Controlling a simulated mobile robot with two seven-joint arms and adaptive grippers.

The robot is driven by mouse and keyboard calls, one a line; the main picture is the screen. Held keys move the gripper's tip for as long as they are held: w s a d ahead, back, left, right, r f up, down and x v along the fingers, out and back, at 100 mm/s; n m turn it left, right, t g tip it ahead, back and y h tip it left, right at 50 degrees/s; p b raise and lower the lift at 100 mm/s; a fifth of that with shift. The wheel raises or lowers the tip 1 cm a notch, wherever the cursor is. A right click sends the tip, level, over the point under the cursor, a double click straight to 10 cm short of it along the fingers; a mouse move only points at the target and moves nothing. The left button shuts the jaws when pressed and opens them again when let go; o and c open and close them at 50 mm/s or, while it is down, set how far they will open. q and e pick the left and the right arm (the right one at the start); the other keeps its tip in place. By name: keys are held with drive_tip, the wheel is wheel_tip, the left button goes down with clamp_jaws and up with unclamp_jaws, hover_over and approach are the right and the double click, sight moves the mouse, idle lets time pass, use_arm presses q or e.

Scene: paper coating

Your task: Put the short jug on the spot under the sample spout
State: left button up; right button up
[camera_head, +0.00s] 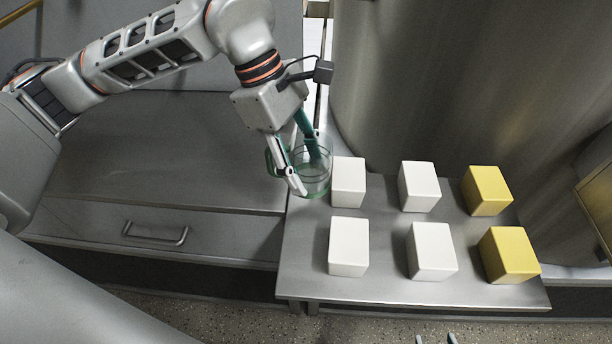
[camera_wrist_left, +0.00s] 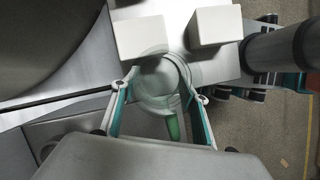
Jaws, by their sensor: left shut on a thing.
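A clear jug (camera_head: 318,178) with a green handle is at the back left corner of the steel table (camera_head: 375,290), beside a white block. My left gripper (camera_head: 300,180) is shut on the jug. In the left wrist view the jug (camera_wrist_left: 158,92) shows between the two fingers (camera_wrist_left: 163,90). The jug looks empty and about upright; I cannot tell whether its base touches the table. My right gripper (camera_head: 436,340) shows only as two fingertips, apart, at the bottom edge of the head view. I cannot make out the sample spout or the spot under it.
White blocks (camera_head: 348,182) and yellow blocks (camera_head: 487,190) stand in two rows on the table, close to the right of the jug. A big steel tank (camera_head: 440,90) rises behind them. A steel cabinet with a handle (camera_head: 155,236) is to the left.

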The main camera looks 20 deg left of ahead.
sight(305, 180)
use_arm(q)
drive_tip(key=shift+f, duration=1.85)
drive_tip(key=o, duration=1.2)
drive_tip(key=shift+o, duration=0.2)
